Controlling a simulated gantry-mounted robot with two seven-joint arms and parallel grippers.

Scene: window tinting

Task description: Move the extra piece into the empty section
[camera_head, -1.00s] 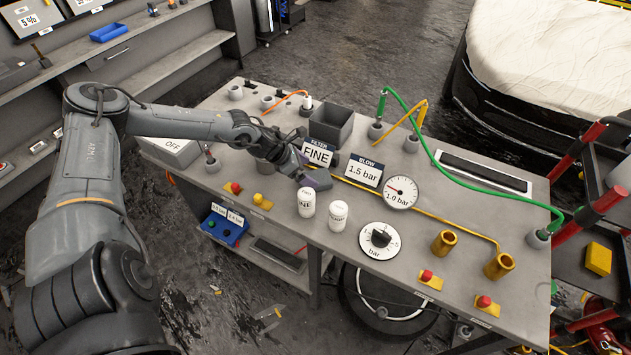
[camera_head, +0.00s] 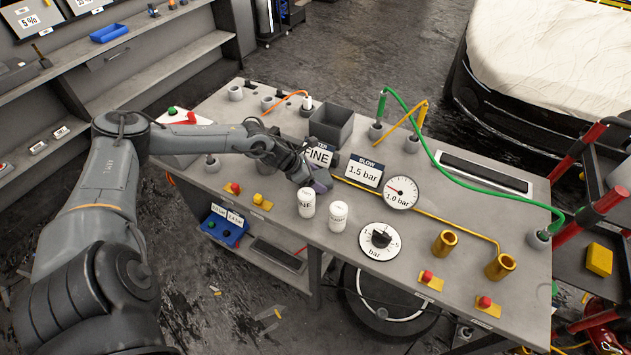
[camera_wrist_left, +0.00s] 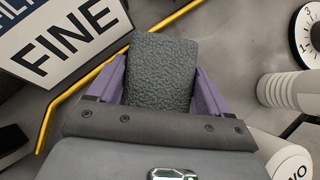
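My left gripper (camera_head: 321,181) is over the grey workbench, in front of the FINE sign. In the left wrist view its purple fingers (camera_wrist_left: 160,88) flank a dark grey, rough-textured piece (camera_wrist_left: 160,70), which fills the gap between them. The piece looks gripped; its lower end is hidden by the gripper body. In the head view it is too small and covered to make out. I cannot tell which place is the empty section. An open grey bin (camera_head: 331,125) stands behind the FINE sign (camera_head: 319,156). My right gripper is not in view.
Two white canisters (camera_head: 338,214) stand close to the gripper's front right. A yellow pipe (camera_head: 440,220) runs right from the sign. A gauge (camera_head: 401,192), a dial (camera_head: 380,240) and gold cups (camera_head: 444,242) occupy the bench's right half.

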